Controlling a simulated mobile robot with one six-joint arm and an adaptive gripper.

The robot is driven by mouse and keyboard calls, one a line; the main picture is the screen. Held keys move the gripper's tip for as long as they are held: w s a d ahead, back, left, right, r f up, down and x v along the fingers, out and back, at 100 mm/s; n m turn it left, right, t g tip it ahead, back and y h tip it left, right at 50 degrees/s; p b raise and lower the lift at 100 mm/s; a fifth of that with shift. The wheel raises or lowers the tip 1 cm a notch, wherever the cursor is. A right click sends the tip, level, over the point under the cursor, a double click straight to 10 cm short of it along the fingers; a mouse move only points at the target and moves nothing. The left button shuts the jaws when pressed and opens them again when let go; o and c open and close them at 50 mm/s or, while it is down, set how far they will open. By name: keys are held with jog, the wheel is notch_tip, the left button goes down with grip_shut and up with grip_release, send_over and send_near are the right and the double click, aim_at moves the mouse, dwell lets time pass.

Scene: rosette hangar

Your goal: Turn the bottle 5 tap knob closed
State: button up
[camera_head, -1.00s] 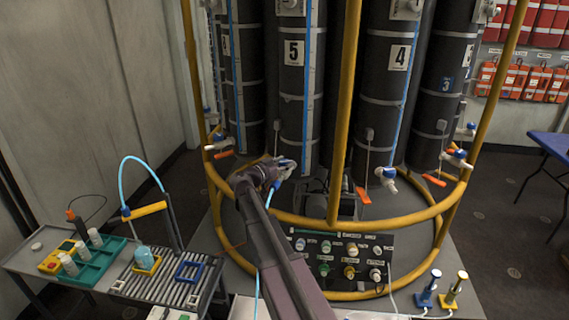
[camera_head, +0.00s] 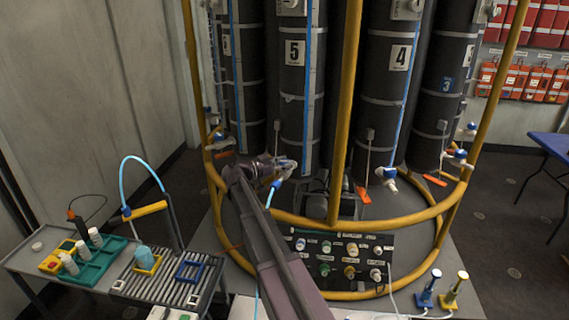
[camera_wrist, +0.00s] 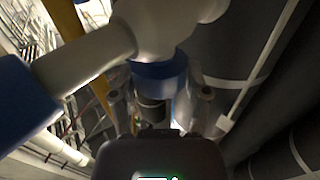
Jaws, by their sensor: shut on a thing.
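Bottle 5 (camera_head: 293,100) is a tall dark cylinder with a white "5" label. My gripper (camera_head: 287,166) is at its lower end in the head view and hides most of the tap there. In the wrist view, the blue tap knob (camera_wrist: 160,72) sits between the two fingertips of my gripper (camera_wrist: 158,98), which is shut on it. The pale tap body (camera_wrist: 150,25) rises above the knob. A pale branch runs left from it to a larger blue part (camera_wrist: 25,105).
A yellow tubular frame (camera_head: 400,216) curves in front of the bottles, with an upright (camera_head: 343,110) right of my gripper. A valve panel (camera_head: 340,262) stands below. Bottle 4 (camera_head: 385,100) and its tap (camera_head: 387,178) are to the right. A bench (camera_head: 125,280) is at lower left.

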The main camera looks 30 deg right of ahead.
jog(key=shift+m+g+y, duration=0.3)
jog(key=shift+m+g, duration=1.2)
jog(key=shift+g, duration=0.8)
jog(key=o, duration=1.2)
jog(key=shift+d, duration=0.1)
jog(key=shift+c, duration=0.2)
jog(key=v, duration=1.2)
jog(key=shift+w, duration=0.15)
